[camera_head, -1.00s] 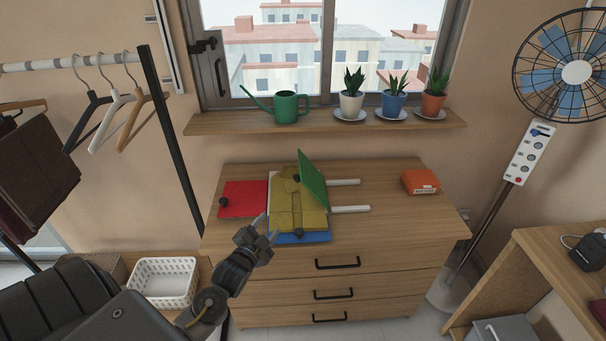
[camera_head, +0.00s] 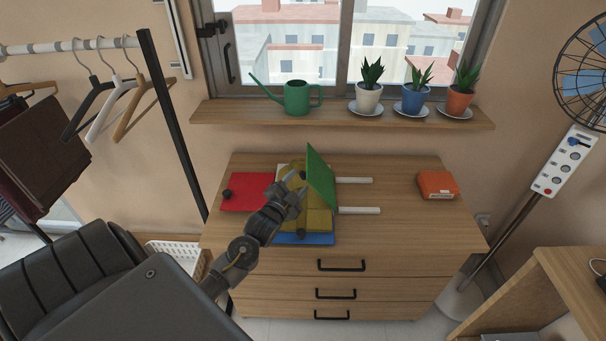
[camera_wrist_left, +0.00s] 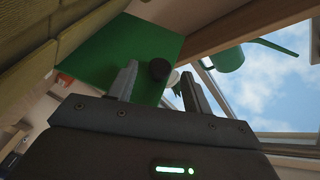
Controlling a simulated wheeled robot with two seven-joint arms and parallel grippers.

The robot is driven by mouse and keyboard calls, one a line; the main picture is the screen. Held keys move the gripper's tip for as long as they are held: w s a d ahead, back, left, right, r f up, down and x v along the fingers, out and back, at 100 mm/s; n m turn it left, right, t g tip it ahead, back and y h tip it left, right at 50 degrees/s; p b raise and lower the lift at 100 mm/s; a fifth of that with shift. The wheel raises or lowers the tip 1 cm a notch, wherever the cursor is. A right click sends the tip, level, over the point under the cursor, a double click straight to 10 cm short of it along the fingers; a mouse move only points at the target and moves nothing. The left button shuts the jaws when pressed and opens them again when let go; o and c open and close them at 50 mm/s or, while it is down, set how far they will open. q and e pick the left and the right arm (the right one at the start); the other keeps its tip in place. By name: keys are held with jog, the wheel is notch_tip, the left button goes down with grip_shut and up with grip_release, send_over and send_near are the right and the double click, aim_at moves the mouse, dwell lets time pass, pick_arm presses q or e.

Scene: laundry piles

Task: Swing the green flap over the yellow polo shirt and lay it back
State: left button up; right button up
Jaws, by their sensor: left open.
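The green flap (camera_head: 320,182) of the folding board stands raised and tilted on the right part of the folded yellow polo shirt (camera_head: 319,219). My left gripper (camera_head: 298,180) is over the shirt, just left of the flap. In the left wrist view, its open fingers (camera_wrist_left: 159,84) reach towards the green flap (camera_wrist_left: 110,50), with the flap's black knob (camera_wrist_left: 158,69) between the fingertips in the picture. Contact cannot be told. The arm hides part of the shirt. My right gripper is not in view.
The red flap (camera_head: 243,193) lies flat at left and the blue flap (camera_head: 300,239) at the front. Two white bars (camera_head: 358,210) extend right. An orange box (camera_head: 437,184) stands at the right on the dresser (camera_head: 400,220). A sill above holds plants and a green watering can (camera_head: 297,97).

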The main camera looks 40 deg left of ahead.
aim_at(301, 177)
pick_arm(q)
jog(key=x, duration=0.3)
jog(key=shift+w+a, duration=0.15)
jog(key=shift+w, duration=0.45)
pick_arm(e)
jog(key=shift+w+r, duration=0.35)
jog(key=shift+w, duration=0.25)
